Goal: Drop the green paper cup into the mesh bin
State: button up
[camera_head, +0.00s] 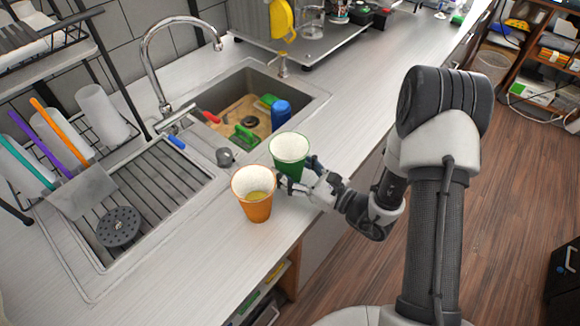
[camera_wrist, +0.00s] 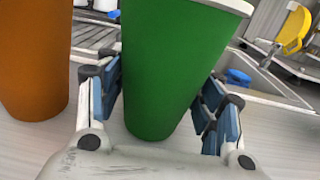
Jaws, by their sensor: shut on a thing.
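The green paper cup (camera_head: 289,147) stands upright at the counter's front edge by the sink, white inside. My gripper (camera_head: 308,178) reaches it from the right and is shut on it. In the wrist view the green cup (camera_wrist: 170,70) fills the middle, between the two blue-padded fingers of my gripper (camera_wrist: 160,105). I cannot tell whether the cup's base touches the counter.
The sink (camera_head: 300,98) with a tap lies behind. Open wooden floor (camera_head: 520,190) lies right of the counter.

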jog(key=o, duration=1.1)
jog(key=shift+f, duration=0.1)
jog(key=shift+o, duration=0.2)
